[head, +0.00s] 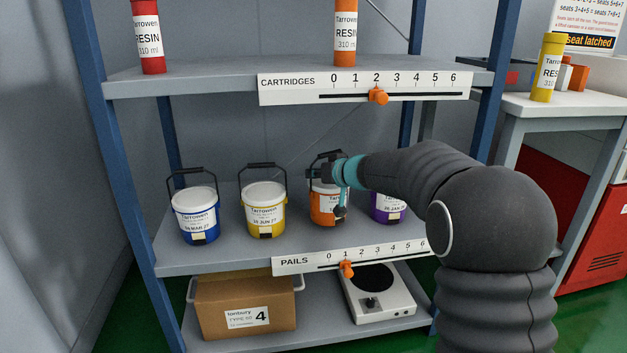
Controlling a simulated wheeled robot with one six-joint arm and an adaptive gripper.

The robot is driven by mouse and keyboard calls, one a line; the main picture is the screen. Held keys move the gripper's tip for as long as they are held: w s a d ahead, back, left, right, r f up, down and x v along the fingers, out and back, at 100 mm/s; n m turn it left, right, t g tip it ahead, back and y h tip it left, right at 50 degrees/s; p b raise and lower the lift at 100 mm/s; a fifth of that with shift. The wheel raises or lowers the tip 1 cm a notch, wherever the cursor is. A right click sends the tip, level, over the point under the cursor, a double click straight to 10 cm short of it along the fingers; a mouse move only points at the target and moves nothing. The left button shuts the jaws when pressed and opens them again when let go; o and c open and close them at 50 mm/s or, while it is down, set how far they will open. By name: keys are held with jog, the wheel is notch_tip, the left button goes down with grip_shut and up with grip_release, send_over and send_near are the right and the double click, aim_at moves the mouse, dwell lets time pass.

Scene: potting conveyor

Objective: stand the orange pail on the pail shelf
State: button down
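The orange pail (322,209) with a white label is upright on the pail shelf (225,258), between the yellow pail (264,213) and the purple pail (389,210). Its base looks level with the row. Its dark handle stands up. My gripper (324,171) is at the top of the orange pail, by the handle, and hides part of the lid and right side. Its fingers are small and dark against the handle, so I cannot tell whether they are closed on it.
A blue pail (194,213) stands at the left. The upper shelf (210,78) holds red and orange cartridges above. The pails scale (300,262) runs along the front edge, its orange slider near 1. A cardboard box (245,305) and a scale (377,293) sit below.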

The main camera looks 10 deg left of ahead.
jog(key=shift+f, duration=0.6)
jog(key=shift+f+b, duration=0.2)
jog(key=shift+b, duration=0.1)
jog(key=c, duration=1.3)
grip_release()
jog(key=shift+r+p, duration=0.15)
jog(key=shift+p, duration=0.2)
jog(key=shift+b+v, duration=0.65)
jog(key=shift+v, duration=5.45)
